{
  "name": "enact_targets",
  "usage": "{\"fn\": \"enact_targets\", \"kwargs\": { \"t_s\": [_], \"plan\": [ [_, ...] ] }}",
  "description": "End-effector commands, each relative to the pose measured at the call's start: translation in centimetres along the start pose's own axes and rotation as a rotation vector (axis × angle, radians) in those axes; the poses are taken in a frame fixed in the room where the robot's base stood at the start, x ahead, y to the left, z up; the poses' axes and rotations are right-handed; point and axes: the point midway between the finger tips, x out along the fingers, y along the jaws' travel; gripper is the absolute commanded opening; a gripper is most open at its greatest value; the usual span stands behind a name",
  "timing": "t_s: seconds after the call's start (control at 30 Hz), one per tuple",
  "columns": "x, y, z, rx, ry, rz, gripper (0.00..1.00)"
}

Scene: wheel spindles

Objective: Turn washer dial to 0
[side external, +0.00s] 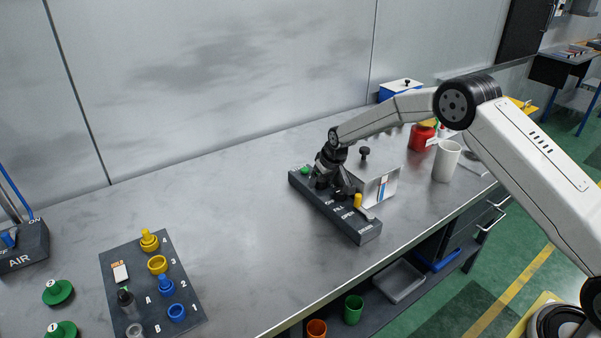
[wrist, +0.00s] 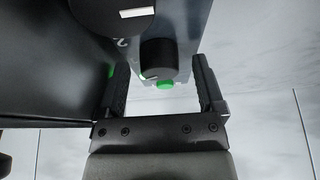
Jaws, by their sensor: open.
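A dark control box (side external: 370,232) lies on the bench with a green button (side external: 305,170) at its far end and a yellow lever (side external: 358,200) near its front end. My gripper (side external: 335,182) is low over the far half of the box and hides the dials there. In the wrist view a black knob (wrist: 158,58) with a white mark shows between the open fingers of my gripper (wrist: 160,72), apart from both. A larger black knob (wrist: 115,14) with a white mark is partly cut off at the top. I cannot tell which knob is the washer dial or its reading.
A white panel (side external: 382,187) stands right behind the box. A white cup (side external: 447,160) and a red container (side external: 421,137) stand further right. A dark board (side external: 190,290) with several coloured spindle pieces lies front left. Bench space between board and box is clear.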

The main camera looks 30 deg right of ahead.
Motion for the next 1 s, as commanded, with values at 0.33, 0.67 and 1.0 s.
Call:
{"fn": "enact_targets", "kwargs": {
  "t_s": [0.33,0.67,1.0],
  "plan": [
    [0.00,-0.09,0.01,0.113,-0.001,0.047,0.87],
    [0.04,-0.16,0.03,0.223,-0.002,0.093,0.87],
    [0.04,-0.18,0.00,0.343,-0.001,0.143,0.87]
  ]
}}
